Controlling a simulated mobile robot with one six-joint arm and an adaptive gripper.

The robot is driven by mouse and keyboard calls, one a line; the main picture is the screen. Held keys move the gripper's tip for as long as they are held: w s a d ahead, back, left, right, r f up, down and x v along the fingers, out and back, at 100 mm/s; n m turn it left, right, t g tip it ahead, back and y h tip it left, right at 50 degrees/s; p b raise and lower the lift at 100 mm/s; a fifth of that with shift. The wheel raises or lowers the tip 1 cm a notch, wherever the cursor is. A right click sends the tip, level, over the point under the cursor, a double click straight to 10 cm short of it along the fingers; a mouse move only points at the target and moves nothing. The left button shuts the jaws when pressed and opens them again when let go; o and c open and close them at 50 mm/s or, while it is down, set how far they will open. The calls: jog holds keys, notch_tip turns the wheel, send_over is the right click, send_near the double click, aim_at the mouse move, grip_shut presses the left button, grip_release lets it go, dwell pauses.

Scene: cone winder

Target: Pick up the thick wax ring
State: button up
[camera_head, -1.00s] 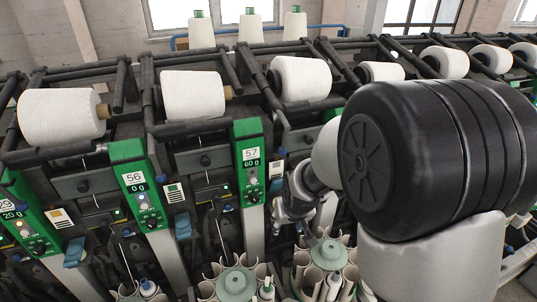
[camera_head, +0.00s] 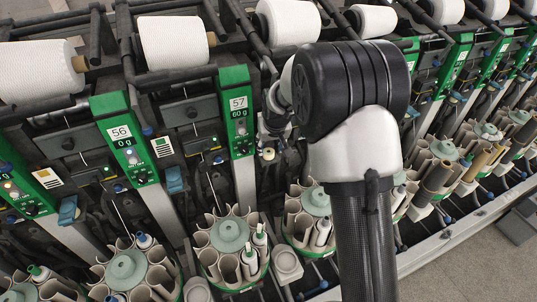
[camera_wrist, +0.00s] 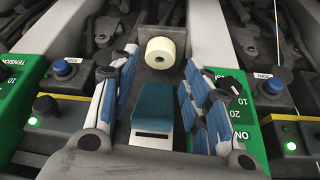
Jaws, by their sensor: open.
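In the head view a small cream ring (camera_head: 268,153) shows just below my gripper (camera_head: 274,128), which is partly hidden by my arm. I cannot judge the ring's thickness against others.
A blue lever (camera_wrist: 153,105) with a white label below it lies between my fingers' sides in the wrist view. Green panels (camera_wrist: 240,108) flank the gripper. In the head view, the unit 57 panel (camera_head: 238,112) stands left of my gripper, and bobbin magazines (camera_head: 231,238) stand below.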

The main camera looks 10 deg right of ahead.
aim_at(269, 151)
jog(key=b+x, duration=0.1)
jog(key=x, duration=0.4)
jog(key=shift+w, duration=0.15)
jog(key=shift+c, duration=0.4)
jog(key=c, duration=0.6)
